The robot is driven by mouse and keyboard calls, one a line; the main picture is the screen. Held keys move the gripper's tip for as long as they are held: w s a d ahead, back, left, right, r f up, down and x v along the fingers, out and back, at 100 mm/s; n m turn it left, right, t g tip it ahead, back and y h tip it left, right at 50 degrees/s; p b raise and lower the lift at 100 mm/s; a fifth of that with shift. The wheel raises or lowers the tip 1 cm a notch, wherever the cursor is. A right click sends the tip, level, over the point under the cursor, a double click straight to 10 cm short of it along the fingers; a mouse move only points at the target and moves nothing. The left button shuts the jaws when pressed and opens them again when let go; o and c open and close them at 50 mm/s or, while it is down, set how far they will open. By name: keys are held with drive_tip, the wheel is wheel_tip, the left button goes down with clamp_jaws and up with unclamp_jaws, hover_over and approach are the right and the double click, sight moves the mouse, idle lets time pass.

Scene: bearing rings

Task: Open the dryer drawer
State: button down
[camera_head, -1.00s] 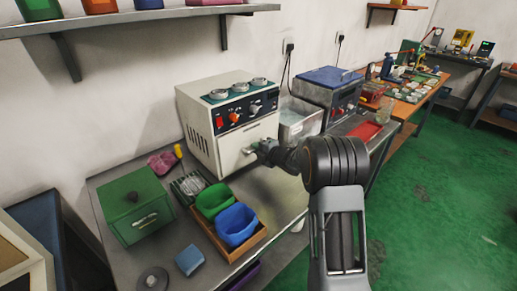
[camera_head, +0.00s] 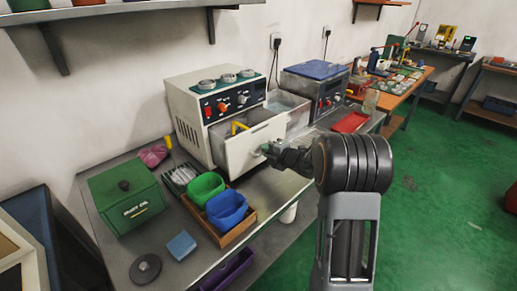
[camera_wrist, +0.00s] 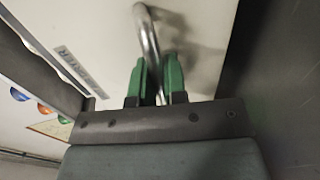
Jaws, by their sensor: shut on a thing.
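The dryer (camera_head: 190,112) is a cream box with knobs and an orange switch on its front, standing on the metal bench against the wall. Its drawer (camera_head: 243,153) is pulled part of the way out, and a yellow item shows inside at the drawer's back left. My gripper (camera_head: 268,149) is at the drawer front. In the wrist view my gripper (camera_wrist: 154,80) has its green fingers shut around the metal bar handle (camera_wrist: 147,30) of the drawer.
A green box (camera_head: 125,197), a wooden tray (camera_head: 222,238) with green and blue bins, a blue block (camera_head: 182,245) and a dark disc (camera_head: 145,268) occupy the bench's near left. A grey machine with a blue top (camera_head: 315,72) stands right of the dryer. Green floor (camera_head: 440,200) is clear at right.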

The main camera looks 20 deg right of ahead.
drive_tip(key=f+v, duration=0.1)
drive_tip(key=v, duration=0.7)
drive_tip(key=shift+s+d+f+b, duration=0.2)
drive_tip(key=shift+s+f+b, duration=0.15)
drive_tip(key=shift+b, duration=0.05)
drive_tip(key=c, duration=1.2)
unclamp_jaws()
drive_tip(key=shift+s, duration=0.1)
drive_tip(key=v, duration=1.3)
drive_tip(key=shift+s+d+r+p, duration=0.15)
drive_tip(key=shift+s+d+p, duration=0.05)
drive_tip(key=shift+s+p, duration=0.1)
drive_tip(key=shift+w, duration=0.1)
